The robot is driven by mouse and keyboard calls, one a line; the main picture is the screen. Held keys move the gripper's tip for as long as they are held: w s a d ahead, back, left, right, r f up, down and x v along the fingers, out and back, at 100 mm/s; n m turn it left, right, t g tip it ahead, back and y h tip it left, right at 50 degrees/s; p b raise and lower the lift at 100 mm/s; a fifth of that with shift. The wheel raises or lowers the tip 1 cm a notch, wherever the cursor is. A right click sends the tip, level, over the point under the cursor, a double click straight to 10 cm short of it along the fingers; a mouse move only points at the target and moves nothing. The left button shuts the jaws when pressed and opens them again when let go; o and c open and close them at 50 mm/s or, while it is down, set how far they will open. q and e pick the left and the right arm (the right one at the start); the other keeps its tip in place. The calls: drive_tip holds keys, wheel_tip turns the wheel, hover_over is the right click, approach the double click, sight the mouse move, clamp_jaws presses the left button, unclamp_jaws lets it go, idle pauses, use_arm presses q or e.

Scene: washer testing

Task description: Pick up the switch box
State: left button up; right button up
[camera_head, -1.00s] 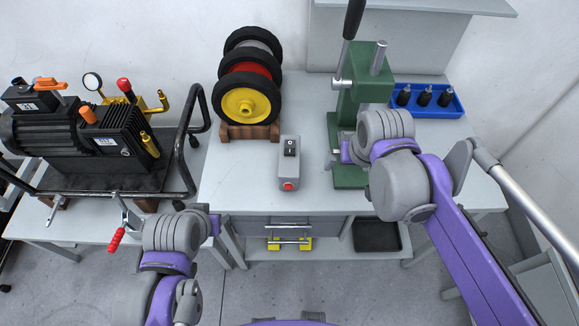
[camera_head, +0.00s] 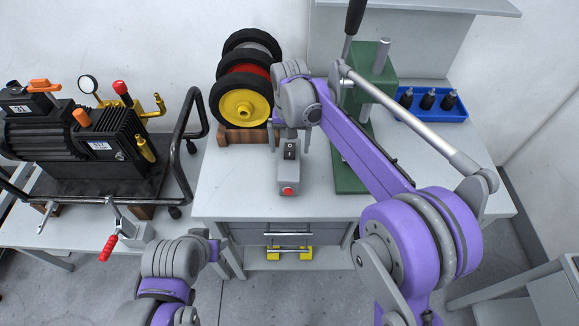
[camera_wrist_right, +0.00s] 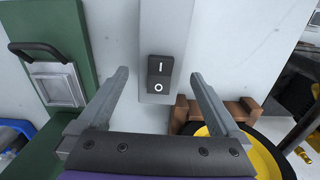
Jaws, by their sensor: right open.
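The grey switch box (camera_head: 288,180) stands on the light grey workbench (camera_head: 235,190), with a black rocker switch near its top and a red button at its front. My right gripper (camera_head: 290,143) is open above the box, one finger to each side of it. In the right wrist view the box (camera_wrist_right: 161,28) and its black rocker show between the two open fingers (camera_wrist_right: 160,76), with gaps on both sides. My left gripper (camera_head: 214,249) is low in front of the bench; its fingers do not show clearly.
A wheel stack on a wooden stand (camera_head: 228,135) is close to the box's left. A green press (camera_head: 350,178) stands to the right, partly behind my right arm. A blue tray (camera_head: 430,116) is at the back right. A black pump (camera_head: 85,145) sits on the left table.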

sight(290, 159)
drive_tip(key=f, duration=0.6)
drive_tip(key=shift+w+f, duration=0.2)
drive_tip(key=shift+f, duration=0.15)
drive_tip(key=shift+c, duration=0.2)
clamp_jaws()
wheel_tip(290, 159, up, 10)
drive_tip(key=shift+r, duration=0.1)
idle(0.4)
